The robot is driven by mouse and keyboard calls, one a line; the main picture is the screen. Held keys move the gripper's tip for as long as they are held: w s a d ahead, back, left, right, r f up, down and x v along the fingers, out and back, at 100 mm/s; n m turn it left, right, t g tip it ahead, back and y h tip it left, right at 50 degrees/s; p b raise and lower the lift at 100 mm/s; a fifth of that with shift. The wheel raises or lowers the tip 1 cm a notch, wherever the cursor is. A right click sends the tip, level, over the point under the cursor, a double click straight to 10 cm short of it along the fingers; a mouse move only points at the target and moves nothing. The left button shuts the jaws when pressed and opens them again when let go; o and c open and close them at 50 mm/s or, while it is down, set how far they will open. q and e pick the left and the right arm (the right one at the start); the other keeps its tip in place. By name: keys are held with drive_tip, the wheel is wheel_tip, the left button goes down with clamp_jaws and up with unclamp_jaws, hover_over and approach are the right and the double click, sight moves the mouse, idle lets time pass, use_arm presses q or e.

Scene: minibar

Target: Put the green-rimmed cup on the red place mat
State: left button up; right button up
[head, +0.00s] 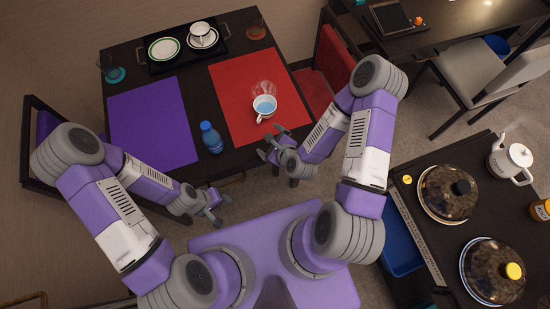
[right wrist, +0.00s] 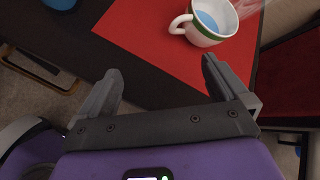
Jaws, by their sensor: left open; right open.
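A white cup (head: 264,107) holding blue liquid stands upright on the red place mat (head: 240,85). In the right wrist view this cup (right wrist: 208,30) shows a dark, greenish-looking rim, with its handle to the left. Another white cup (head: 200,29) sits on a saucer on the black tray at the back; its rim colour is too small to tell. My right gripper (head: 269,148) is open and empty at the table's front edge, short of the cup on the mat; its fingers show in the right wrist view (right wrist: 161,70). My left gripper (head: 220,206) is open and empty before the table.
A blue bottle (head: 211,137) stands between the purple mat (head: 150,125) and the red mat. The black tray (head: 172,63) also bears a green-rimmed plate (head: 164,49). Glasses stand on coasters at both back corners. A red chair (head: 332,62) is right of the table.

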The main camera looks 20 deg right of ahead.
drive_tip(key=s+a+f+n+g+y, duration=0.1)
drive_tip(key=s+f+n+g, duration=0.2)
drive_tip(key=n, duration=0.9)
drive_tip(key=s+a+f+n+g, duration=0.2)
drive_tip(key=s+f+n+g, duration=0.2)
drive_tip(key=s+n+g, duration=0.3)
drive_tip(key=s+n, duration=0.3)
drive_tip(key=n, duration=0.2)
drive_tip(key=shift+s+y, duration=0.35)
drive_tip(key=shift+y, duration=0.05)
